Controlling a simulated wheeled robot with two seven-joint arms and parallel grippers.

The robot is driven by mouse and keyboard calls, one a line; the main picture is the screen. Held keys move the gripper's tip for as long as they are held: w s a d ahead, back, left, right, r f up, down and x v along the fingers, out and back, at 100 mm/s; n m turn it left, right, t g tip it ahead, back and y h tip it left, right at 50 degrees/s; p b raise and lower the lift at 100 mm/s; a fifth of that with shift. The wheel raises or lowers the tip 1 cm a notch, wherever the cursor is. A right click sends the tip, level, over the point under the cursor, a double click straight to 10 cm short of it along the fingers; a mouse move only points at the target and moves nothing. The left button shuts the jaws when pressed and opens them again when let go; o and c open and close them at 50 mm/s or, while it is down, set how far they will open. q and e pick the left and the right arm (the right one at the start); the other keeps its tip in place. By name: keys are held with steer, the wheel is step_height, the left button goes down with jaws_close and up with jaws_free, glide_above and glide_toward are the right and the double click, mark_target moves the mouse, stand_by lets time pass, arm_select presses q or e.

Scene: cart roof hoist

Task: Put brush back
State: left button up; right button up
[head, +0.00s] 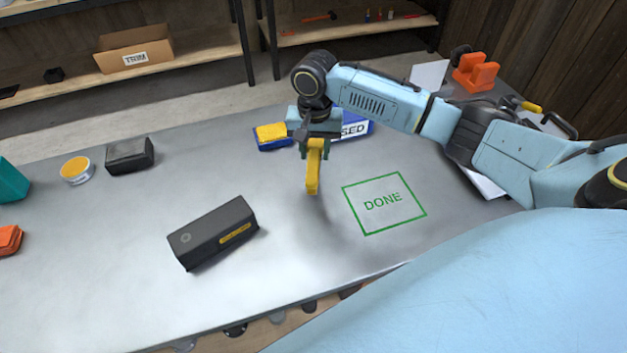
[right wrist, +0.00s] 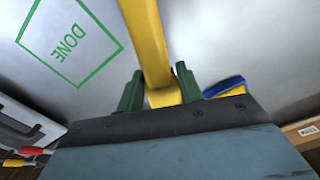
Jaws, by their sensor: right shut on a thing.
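My right gripper (head: 314,148) is shut on a long yellow piece (head: 312,178), which looks like the brush's handle; no bristles show. It hangs down above the grey table, left of the green DONE square (head: 384,203). In the right wrist view the yellow piece (right wrist: 148,45) runs between the two green fingers (right wrist: 158,88). A blue holder labelled with letters ending "SED" (head: 355,129) stands behind the gripper, partly hidden by it. A blue tray with a yellow pad (head: 271,135) is beside it. My left gripper is not in view.
A black box (head: 213,235) lies left of the gripper. A small black block (head: 130,155), a yellow-topped tin (head: 77,170) and a teal object (head: 12,180) stand further left. An orange holder (head: 475,73) is at the back right. The DONE square is empty.

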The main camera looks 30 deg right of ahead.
mark_target(314, 147)
step_height(314, 147, down, 3)
steer(key=shift+f+b, duration=0.1)
steer(key=shift+b, duration=0.2)
step_height(314, 147, down, 4)
steer(key=shift+f+b, duration=0.25)
steer(key=shift+b, duration=0.4)
steer(key=o, duration=0.5)
steer(key=shift+f, duration=0.15)
steer(key=o, duration=0.5)
steer(key=shift+c, duration=0.2)
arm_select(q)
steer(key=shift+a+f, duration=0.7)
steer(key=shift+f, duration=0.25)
arm_select(e)
steer(key=shift+r, duration=0.2)
step_height(314, 147, up, 11)
steer(key=p, duration=0.2)
steer(key=shift+f+p, duration=0.15)
steer(key=shift+p, duration=0.25)
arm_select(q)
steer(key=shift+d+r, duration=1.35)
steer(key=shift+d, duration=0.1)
arm_select(e)
steer(key=shift+r, duration=0.65)
